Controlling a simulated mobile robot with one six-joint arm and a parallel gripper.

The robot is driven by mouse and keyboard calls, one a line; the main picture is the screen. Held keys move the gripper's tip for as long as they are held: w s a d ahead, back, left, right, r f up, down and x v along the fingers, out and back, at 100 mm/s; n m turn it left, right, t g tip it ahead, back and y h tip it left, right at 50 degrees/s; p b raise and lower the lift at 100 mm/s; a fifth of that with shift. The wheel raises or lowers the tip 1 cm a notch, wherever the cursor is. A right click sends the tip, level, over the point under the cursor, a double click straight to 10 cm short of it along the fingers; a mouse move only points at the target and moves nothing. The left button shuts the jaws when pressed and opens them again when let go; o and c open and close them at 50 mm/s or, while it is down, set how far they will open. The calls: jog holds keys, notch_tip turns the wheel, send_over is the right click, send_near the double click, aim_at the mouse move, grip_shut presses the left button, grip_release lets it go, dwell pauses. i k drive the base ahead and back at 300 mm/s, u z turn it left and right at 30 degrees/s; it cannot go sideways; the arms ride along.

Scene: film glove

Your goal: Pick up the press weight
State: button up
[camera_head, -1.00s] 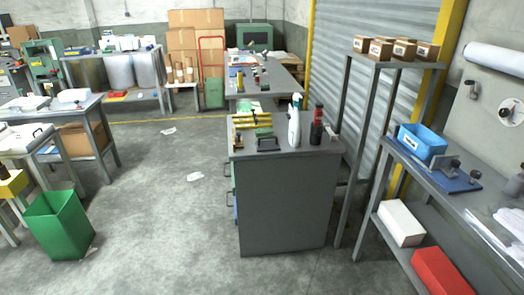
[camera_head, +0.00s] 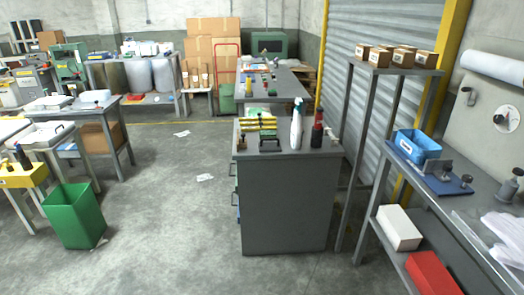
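I cannot tell for certain which thing is the press weight. A dark block with a handle (camera_head: 270,142) sits near the front edge of the grey cabinet top, small in view. On the right bench, a blue board (camera_head: 436,180) carries a dark grey block (camera_head: 438,167) and a small dark knobbed piece (camera_head: 466,181). My gripper is not in view.
The grey cabinet (camera_head: 290,205) stands ahead. The right bench holds a blue bin (camera_head: 416,145). A tall stand (camera_head: 378,68) carries small cartons. A green bin (camera_head: 73,216) stands at left. Floor (camera_head: 170,225) between the bin and cabinet is mostly clear, with paper scraps.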

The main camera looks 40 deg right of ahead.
aim_at(263, 146)
jog(key=z, duration=0.15)
jog(key=i, duration=0.9)
